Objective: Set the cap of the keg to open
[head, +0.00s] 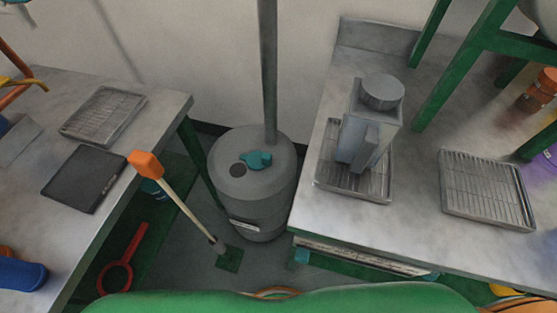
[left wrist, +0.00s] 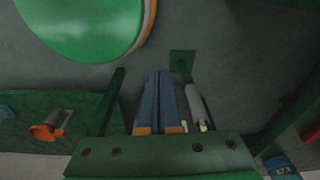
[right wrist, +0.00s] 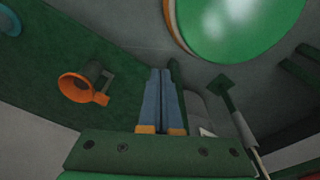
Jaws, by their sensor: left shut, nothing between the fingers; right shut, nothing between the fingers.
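The keg (head: 252,198) is a grey cylinder standing upright on the floor between the two worktables in the head view. Its teal cap (head: 257,160) sits on the keg's top, beside a dark round spot. A grey pole rises behind the cap. I cannot tell from this view which setting the cap is at. My left gripper (left wrist: 160,75) is shut and empty in the left wrist view. My right gripper (right wrist: 160,75) is shut and empty in the right wrist view. Neither gripper shows in the head view, and both are away from the keg.
A left worktable (head: 150,112) and a right worktable (head: 420,118) flank the keg. An orange-headed stick (head: 181,203) leans up at the keg's front left. A grey machine (head: 367,130) stands on the right table. A red ring-ended tool (head: 122,265) lies at lower left.

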